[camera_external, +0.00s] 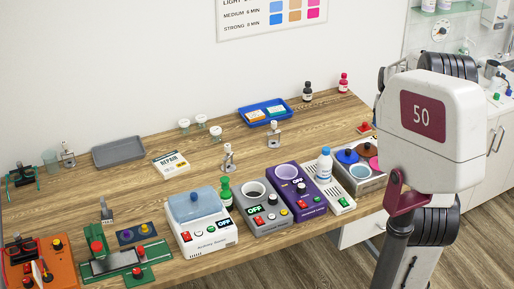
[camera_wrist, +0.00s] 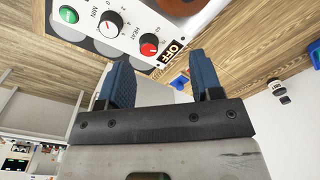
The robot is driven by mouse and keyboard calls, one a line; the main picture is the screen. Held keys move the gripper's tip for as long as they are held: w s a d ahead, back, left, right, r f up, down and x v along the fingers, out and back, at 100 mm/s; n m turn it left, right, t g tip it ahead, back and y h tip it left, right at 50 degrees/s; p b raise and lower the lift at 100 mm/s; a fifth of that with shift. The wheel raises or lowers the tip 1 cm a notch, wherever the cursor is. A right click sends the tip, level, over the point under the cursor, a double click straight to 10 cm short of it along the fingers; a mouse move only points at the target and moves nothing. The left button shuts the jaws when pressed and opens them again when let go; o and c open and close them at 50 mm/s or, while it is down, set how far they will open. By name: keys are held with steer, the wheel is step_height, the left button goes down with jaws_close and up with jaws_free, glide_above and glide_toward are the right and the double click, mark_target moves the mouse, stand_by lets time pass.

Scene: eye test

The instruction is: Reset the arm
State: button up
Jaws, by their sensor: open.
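My gripper (camera_wrist: 165,78) shows in the wrist view with two blue fingers standing apart. It is open, and I see nothing clamped between the fingers. A white appliance (camera_wrist: 165,30) fills the top of that view beyond the fingers, with a green button, knobs marked MIN and HEAT, a red knob and an OFF display. I cannot tell how far the fingers are from it. In the external view my arm (camera_external: 432,130), marked 50, stands at the right; its gripper cannot be made out there.
A wooden table (camera_external: 245,150) runs along the wall. A white device with a blue lid (camera_external: 203,222), a purple device (camera_external: 297,192) and a green-and-grey fixture (camera_external: 117,262) crowd its front.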

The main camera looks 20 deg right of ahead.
steer(key=s+a+r+n+t, duration=0.1)
steer(key=s+a+r+n, duration=0.15)
steer(key=s+a, duration=0.55)
steer(key=s+a+r+n, duration=0.2)
steer(key=s+a+r, duration=0.2)
steer(key=a, duration=0.8)
steer(key=s+a+n, duration=0.2)
steer(key=s+a, duration=0.3)
steer(key=s, duration=0.3)
steer(key=s+a+f+n+t, duration=0.1)
steer(key=s+a+n, duration=0.1)
steer(key=s+a, duration=0.4)
steer(key=shift+s+a, duration=0.25)
steer(key=shift+s, duration=0.7)
